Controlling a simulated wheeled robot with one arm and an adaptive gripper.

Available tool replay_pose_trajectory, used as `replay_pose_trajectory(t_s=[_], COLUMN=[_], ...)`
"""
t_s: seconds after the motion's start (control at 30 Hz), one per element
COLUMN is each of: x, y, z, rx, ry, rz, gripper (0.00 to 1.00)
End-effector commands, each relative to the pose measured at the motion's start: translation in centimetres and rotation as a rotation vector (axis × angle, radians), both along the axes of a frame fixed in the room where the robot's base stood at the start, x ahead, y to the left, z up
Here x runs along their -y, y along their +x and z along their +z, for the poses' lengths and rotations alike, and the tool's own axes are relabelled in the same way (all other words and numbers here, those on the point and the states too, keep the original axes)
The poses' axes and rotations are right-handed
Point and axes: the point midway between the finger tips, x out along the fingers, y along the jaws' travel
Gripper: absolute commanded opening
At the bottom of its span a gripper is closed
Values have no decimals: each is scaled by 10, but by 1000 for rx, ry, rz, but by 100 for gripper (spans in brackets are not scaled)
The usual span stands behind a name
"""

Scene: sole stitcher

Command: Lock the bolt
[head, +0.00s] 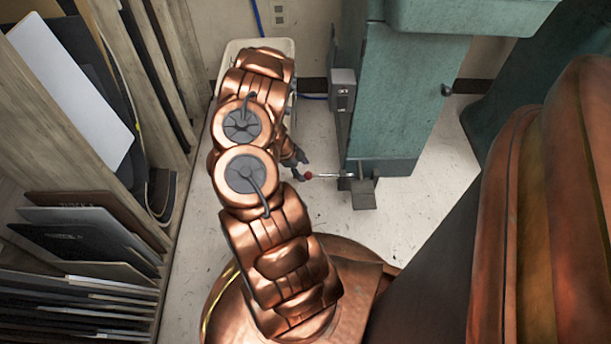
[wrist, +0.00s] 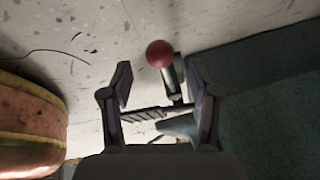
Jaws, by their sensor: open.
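The bolt has a round red knob (head: 308,175) on a thin metal rod (head: 326,176). The rod runs left from a dark bracket (head: 358,188) at the foot of the green machine (head: 395,110). In the wrist view the red knob (wrist: 159,53) lies just beyond the fingertips, between their lines, nearer the right finger. My gripper (wrist: 161,82) is open and empty, its two fingers spread apart. In the head view my gripper (head: 299,166) is beside the knob, partly hidden by my arm; contact cannot be told.
A grey switch box (head: 342,92) is fixed to the machine's side. A pale bin (head: 284,46) stands behind my arm. A wooden rack (head: 160,235) with panels lines the left. Bare floor (head: 425,205) lies right of the bracket.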

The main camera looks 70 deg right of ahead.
Motion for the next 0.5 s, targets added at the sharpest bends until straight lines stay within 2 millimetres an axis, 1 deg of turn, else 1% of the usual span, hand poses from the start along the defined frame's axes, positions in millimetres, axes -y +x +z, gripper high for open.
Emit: replay_pose_trajectory(t_s=[0.03, 0.2, 0.33, 0.5], x=[2, 8, 9, 10], y=[-4, -11, -13, -13], z=[-12, -31, -37, -37], rx=[-1, 1, 1, 1], ry=[1, 1, 2, 1], rz=[-3, 0, -1, 0], gripper=[61, 61, 61, 61])
